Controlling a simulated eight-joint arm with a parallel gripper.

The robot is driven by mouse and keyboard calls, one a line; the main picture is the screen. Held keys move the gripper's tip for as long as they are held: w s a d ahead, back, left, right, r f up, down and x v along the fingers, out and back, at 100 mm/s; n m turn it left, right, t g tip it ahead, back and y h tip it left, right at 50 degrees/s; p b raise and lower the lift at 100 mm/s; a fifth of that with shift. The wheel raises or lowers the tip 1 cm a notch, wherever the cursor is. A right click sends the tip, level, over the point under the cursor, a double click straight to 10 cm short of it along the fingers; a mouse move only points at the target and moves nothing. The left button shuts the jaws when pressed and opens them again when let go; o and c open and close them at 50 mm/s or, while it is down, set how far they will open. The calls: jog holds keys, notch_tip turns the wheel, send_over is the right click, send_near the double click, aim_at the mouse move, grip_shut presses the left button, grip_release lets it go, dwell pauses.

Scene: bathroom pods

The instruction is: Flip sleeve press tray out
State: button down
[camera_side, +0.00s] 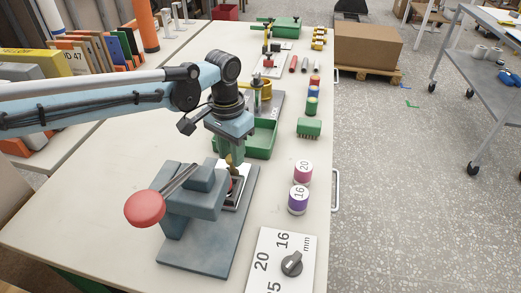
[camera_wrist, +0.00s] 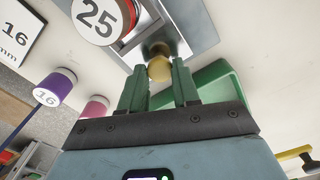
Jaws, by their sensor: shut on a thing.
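The sleeve press (camera_side: 190,207) is blue-grey, with a red ball lever (camera_side: 145,208), on a flat base plate at the front of the table. Its metal tray (camera_side: 233,203) lies at the press's right side, partly hidden by the press head and my gripper. In the wrist view the silver tray (camera_wrist: 196,22) carries a round brass knob (camera_wrist: 159,67). My gripper (camera_side: 232,160) is low over the tray, with its green fingers shut on the knob between the fingertips (camera_wrist: 159,72). A red-rimmed sleeve marked 25 (camera_wrist: 97,17) shows close to the tray; its exact seating is unclear.
A pink sleeve marked 20 (camera_side: 302,171) and a purple sleeve marked 16 (camera_side: 298,199) stand right of the press. A dial plate (camera_side: 270,268) lies in front. A green bin (camera_side: 262,139) is behind my gripper. Clear table lies left of the press.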

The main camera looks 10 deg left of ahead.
jog(key=shift+w, duration=1.85)
jog(key=c, duration=0.8)
grip_release()
notch_tip(320, 180, up, 8)
jog(key=shift+f, duration=0.2)
